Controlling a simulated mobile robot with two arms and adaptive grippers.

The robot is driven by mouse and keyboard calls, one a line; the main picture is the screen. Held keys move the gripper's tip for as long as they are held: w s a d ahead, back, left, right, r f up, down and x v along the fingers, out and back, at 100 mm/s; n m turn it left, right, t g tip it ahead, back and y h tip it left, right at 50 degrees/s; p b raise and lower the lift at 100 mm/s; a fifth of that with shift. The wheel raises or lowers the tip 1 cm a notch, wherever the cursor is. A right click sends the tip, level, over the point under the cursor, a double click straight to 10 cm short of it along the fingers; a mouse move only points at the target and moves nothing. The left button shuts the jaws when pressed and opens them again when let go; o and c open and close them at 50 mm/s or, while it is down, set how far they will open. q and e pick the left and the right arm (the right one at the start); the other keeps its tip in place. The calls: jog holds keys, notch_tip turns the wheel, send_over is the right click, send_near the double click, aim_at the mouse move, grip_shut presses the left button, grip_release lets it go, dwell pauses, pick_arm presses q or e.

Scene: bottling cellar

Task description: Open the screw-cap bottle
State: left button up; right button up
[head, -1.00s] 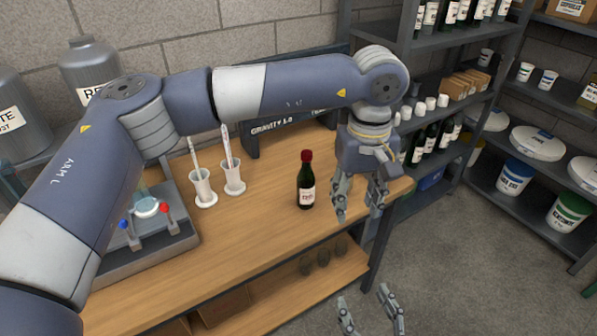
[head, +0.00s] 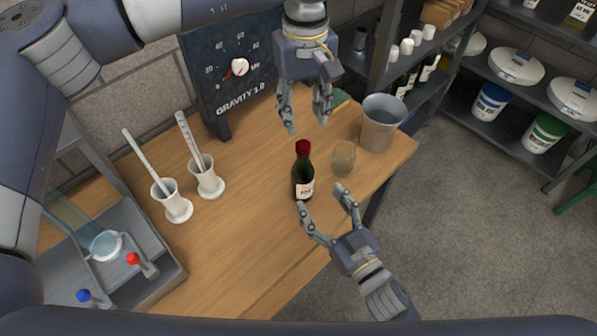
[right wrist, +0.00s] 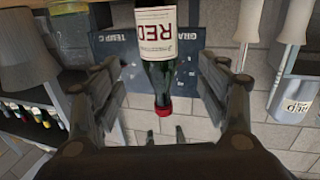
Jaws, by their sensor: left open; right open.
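The screw-cap bottle (head: 303,178) is dark green with a red cap (head: 303,147) and a pale label, and stands upright on the wooden bench. It also shows in the right wrist view (right wrist: 157,50), inverted, between the fingers, with its red cap (right wrist: 163,106) on. My left gripper (head: 306,120) is open and points down just above and behind the cap. My right gripper (head: 320,205) is open, in front of the bottle near its lower part. Its fingers (right wrist: 168,90) spread to either side of the bottle without visible contact.
A cork-coloured tumbler (head: 343,158) and a grey bucket (head: 382,122) stand right of the bottle. Two white cylinders with rods (head: 172,200) (head: 205,178) stand left. A gravity board (head: 235,75) is behind. A sink with red and blue taps (head: 110,250) is at left. Bench wood between is clear.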

aim_at(308, 183)
jog(key=x, duration=0.9)
jog(key=shift+w, duration=0.1)
grip_shut()
pick_arm(q)
jog(key=m, duration=1.3)
jog(key=shift+m, duration=0.3)
jog(key=shift+f, duration=4)
jog(key=shift+c, duration=0.4)
grip_shut()
